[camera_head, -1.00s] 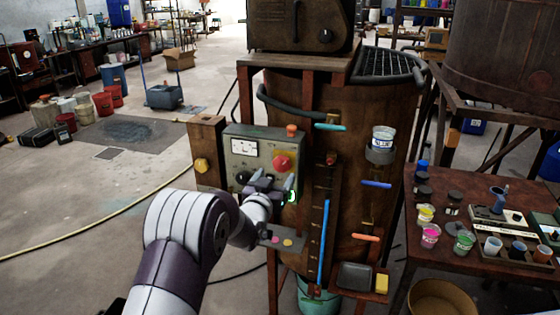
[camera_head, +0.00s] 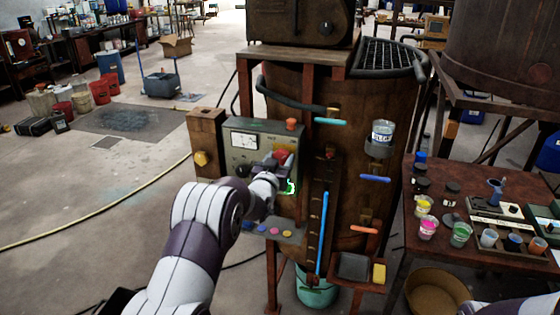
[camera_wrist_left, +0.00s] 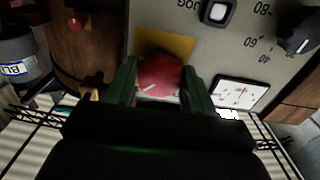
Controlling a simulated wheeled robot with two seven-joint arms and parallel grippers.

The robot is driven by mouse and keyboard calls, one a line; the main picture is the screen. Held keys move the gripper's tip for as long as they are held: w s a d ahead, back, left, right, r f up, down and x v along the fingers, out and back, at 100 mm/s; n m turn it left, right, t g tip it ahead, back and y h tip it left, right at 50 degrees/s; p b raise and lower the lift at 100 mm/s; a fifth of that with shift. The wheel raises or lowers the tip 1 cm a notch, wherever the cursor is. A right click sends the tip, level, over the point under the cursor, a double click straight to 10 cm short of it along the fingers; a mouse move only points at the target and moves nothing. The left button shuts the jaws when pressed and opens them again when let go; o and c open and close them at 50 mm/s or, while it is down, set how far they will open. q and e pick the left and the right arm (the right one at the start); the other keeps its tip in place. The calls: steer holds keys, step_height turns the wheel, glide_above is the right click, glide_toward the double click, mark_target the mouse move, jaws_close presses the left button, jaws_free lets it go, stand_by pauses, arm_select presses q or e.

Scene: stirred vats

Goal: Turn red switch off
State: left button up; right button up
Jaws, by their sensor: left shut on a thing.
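The red switch (camera_head: 284,155) is a round red knob with a white mark, on a yellow plate of the grey control panel (camera_head: 236,163). My left gripper (camera_head: 274,168) is at the panel and partly hides the knob in the head view. In the left wrist view the red switch (camera_wrist_left: 160,76) sits between the two fingers of my left gripper (camera_wrist_left: 159,82), which is shut on it. My right gripper is not in view.
A dial gauge (camera_head: 243,141) and a black knob (camera_head: 243,171) are beside the switch, and a green-lit part (camera_head: 291,187) is below it. A small shelf with coloured buttons (camera_head: 273,230) juts out under the panel. A cluttered table (camera_head: 405,230) stands at right.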

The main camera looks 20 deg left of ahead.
arm_select(q)
steer(key=shift+f+n+b, duration=0.15)
steer(key=shift+n+b, duration=0.75)
steer(key=shift+b, duration=0.15)
steer(key=shift+n+b, duration=0.75)
steer(key=shift+n, duration=0.15)
steer(key=n+b, duration=0.2)
steer(key=n, duration=0.2)
steer(key=shift+n, duration=0.3)
steer(key=n+b, duration=0.1)
steer(key=n, duration=0.3)
steer(key=shift+r+b, duration=0.2)
steer(key=shift+b, duration=0.1)
steer(key=n, duration=0.5)
steer(key=shift+n, duration=0.4)
